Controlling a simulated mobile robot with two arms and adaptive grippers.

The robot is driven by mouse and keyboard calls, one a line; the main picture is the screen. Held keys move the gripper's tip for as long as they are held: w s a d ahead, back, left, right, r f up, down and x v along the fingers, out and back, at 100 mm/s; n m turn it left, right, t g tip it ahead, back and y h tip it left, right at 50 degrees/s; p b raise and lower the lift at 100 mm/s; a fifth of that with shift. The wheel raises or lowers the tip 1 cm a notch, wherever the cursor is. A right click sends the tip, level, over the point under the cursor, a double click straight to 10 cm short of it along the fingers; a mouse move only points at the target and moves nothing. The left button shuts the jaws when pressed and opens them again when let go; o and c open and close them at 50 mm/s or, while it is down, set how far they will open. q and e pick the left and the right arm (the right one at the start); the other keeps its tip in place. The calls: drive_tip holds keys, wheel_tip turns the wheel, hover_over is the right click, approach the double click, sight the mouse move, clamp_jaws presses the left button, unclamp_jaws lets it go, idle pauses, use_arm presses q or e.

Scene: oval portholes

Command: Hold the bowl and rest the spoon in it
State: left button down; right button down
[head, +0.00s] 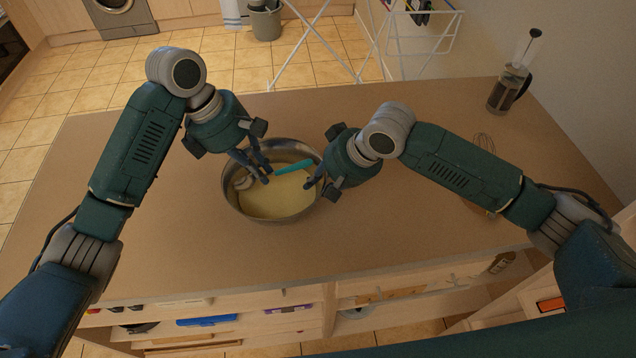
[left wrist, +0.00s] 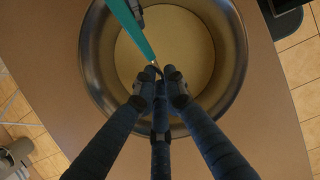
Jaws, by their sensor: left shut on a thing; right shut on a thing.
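The metal bowl (head: 232,199) stands upright on the table, with a smooth pale yellow filling or bottom inside. It also shows in the left wrist view (left wrist: 98,75). The spoon has a teal handle (head: 295,167), seen also in the left wrist view (left wrist: 133,32). Its pale head seems to be at the bowl's left inner side, partly hidden by my fingers. My left gripper (head: 265,172) is over the bowl, shut on the spoon near the handle's lower end. My right gripper (head: 314,183) is shut on the bowl's right rim; its exact contact is partly hidden.
The brown table (head: 180,240) is clear around the bowl. A French press (head: 507,90) stands at the back right corner, and a whisk (head: 484,141) lies partly behind my right arm. Open shelves with several items are below the front edge. A white drying rack (head: 420,45) stands behind.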

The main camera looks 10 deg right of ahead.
use_arm(q)
drive_tip(key=shift+f, duration=0.4)
use_arm(e)
drive_tip(key=shift+d+f, duration=0.15)
drive_tip(key=shift+d, duration=0.05)
use_arm(q)
drive_tip(key=c, duration=1.7)
unclamp_jaws()
drive_tip(key=shift+c, duration=0.2)
use_arm(e)
drive_tip(key=shift+s, duration=0.1)
use_arm(q)
drive_tip(key=v, duration=1.2)
use_arm(e)
drive_tip(key=c, duration=1.6)
unclamp_jaws()
drive_tip(key=shift+o, duration=0.2)
